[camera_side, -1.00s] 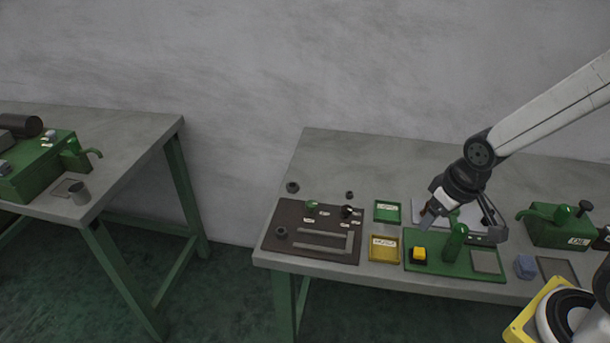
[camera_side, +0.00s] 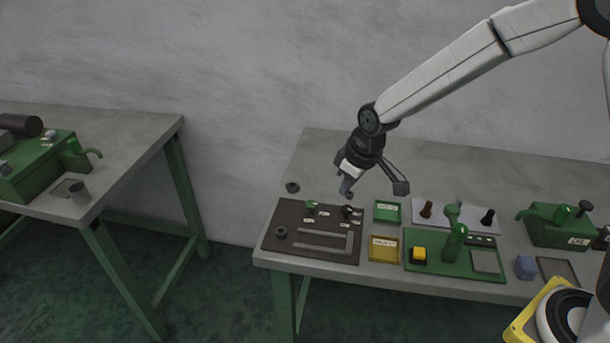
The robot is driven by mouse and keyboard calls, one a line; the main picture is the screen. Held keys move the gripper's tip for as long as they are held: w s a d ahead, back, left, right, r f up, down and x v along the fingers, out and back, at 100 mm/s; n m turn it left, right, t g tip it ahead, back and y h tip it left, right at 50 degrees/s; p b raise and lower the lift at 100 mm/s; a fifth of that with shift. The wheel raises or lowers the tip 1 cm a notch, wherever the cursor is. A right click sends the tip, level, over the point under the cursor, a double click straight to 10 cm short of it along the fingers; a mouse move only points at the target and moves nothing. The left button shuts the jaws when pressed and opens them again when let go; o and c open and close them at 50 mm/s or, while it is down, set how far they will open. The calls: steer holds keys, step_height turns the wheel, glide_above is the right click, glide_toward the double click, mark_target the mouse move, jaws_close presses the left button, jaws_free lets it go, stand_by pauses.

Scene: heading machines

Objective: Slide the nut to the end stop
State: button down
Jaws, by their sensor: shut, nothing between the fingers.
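A dark nut (camera_side: 281,232) sits on the brown board (camera_side: 281,250) on the middle table, left of a grey guide (camera_side: 320,247). The guide has two long rails and a crosspiece at its right end, which looks like the end stop (camera_side: 350,243). The nut appears to be outside the guide's open left end. My gripper (camera_side: 346,189) is shut and empty, pointing down above the table, behind the board's back right part in the picture. It is apart from the nut and hides the small dark ring on the table there.
Green and black knobs (camera_side: 312,205) (camera_side: 347,211) stand at the board's back. Another dark ring (camera_side: 292,187) lies behind the board. A green tray (camera_side: 387,211), a yellow tray (camera_side: 384,249) and a green fixture (camera_side: 455,243) are to the right. The back left tabletop is clear.

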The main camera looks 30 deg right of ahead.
mark_target(325, 244)
steer(key=w+a+f+n, duration=0.2)
steer(key=w+a, duration=0.3)
steer(key=a, duration=0.1)
steer(key=w+a+f+n+y, duration=0.1)
steer(key=w+a+f+n, duration=0.1)
steer(key=w+a, duration=0.3)
steer(key=a, duration=0.2)
steer(key=shift+w+a+f+n, duration=0.3)
steer(key=shift+w, duration=0.1)
steer(key=shift+f, duration=0.15)
steer(key=shift+w+a+f, duration=0.1)
steer(key=shift+f, duration=2.2)
steer(key=shift+w+f, duration=0.1)
steer(key=shift+f, duration=2.15)
steer(key=shift+s+d, duration=0.4)
steer(key=shift+s, duration=0.05)
steer(key=shift+s+d, duration=0.1)
steer(key=shift+d, duration=0.05)
steer(key=shift+s+d, duration=4.9)
steer(key=shift+s, duration=0.1)
steer(key=shift+w+a, duration=0.1)
